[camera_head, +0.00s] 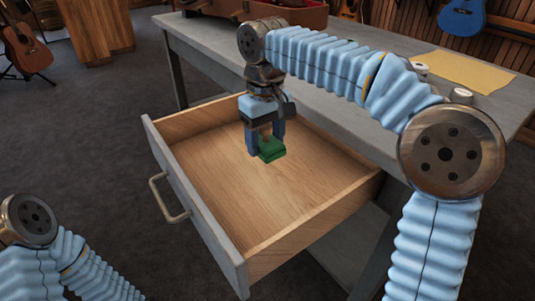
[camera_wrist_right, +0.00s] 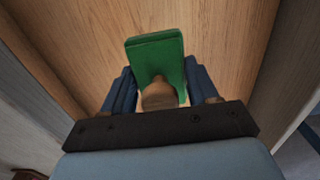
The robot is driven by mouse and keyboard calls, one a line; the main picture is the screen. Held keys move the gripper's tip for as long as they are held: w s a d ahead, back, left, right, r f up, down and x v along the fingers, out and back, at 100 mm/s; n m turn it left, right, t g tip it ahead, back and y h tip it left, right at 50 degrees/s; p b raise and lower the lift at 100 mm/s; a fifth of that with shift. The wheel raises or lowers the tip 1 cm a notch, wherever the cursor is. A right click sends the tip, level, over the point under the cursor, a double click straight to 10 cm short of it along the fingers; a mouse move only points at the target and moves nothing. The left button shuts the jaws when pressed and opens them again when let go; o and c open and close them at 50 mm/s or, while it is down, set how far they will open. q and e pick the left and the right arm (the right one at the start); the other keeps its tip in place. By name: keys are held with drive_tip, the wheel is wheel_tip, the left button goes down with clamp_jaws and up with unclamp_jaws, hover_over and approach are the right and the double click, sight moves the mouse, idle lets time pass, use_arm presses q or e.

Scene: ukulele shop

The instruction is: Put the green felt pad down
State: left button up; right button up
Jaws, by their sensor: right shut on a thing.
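The green felt pad (camera_head: 271,150) is in my right gripper (camera_head: 265,143), over the open drawer (camera_head: 225,165). In the right wrist view the pad (camera_wrist_right: 157,52) shows as a green block with a tan knob (camera_wrist_right: 159,95) on it. The blue fingers of the right gripper (camera_wrist_right: 160,92) stand on both sides of the knob and are shut on it. The drawer floor (camera_wrist_right: 215,40) lies beyond the pad and looks bare. I cannot tell whether the pad touches the floor. My left arm shows at the lower left, but its gripper is out of view.
The drawer is pulled out from a grey workbench (camera_head: 340,100), with its metal handle (camera_head: 168,198) at the left. The drawer walls stand around the right gripper. On the bench are an open brown case (camera_head: 290,14), a yellow cloth (camera_head: 464,70) and small round items.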

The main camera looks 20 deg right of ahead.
sight(266, 143)
drive_tip(key=w+f, duration=0.2)
drive_tip(key=f, duration=0.1)
drive_tip(key=shift+w+d+f, duration=0.15)
drive_tip(key=shift+w+d, duration=0.1)
drive_tip(key=shift+d, duration=0.15)
drive_tip(key=shift+w+f+b, duration=0.2)
drive_tip(key=shift+f+b, duration=0.2)
drive_tip(key=shift+f, duration=1.3)
drive_tip(key=shift+f, duration=0.15)
drive_tip(key=o, duration=1.2)
drive_tip(key=shift+c, duration=0.2)
wheel_tip(266, 143, up, 11)
drive_tip(key=p, duration=0.3)
drive_tip(key=shift+r, duration=0.65)
